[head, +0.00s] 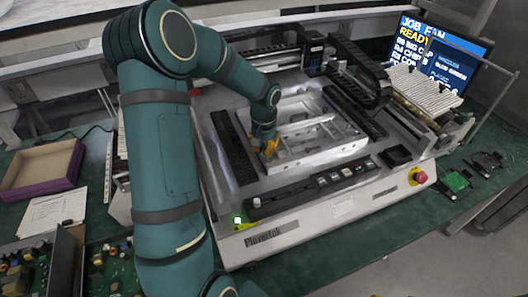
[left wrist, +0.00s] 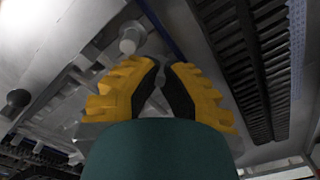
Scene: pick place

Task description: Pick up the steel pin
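My left gripper (head: 265,143), with yellow fingers, is low over the pale metal fixture (head: 343,152) in the middle of the machine. A short light-grey cylinder, which looks like the steel pin (left wrist: 131,38), is just beyond the left finger's tip, outside the gap. I cannot make out the pin in the head view, where the gripper and fixture hide the spot. My right gripper is not in view.
A dark slotted strip (head: 233,145) lies left of the fixture, and it also shows in the left wrist view (left wrist: 243,70). A dark gantry rail (head: 358,70) stands behind. A red button (head: 419,177) is at the front right. A purple-sided box (head: 41,193) sits on the left.

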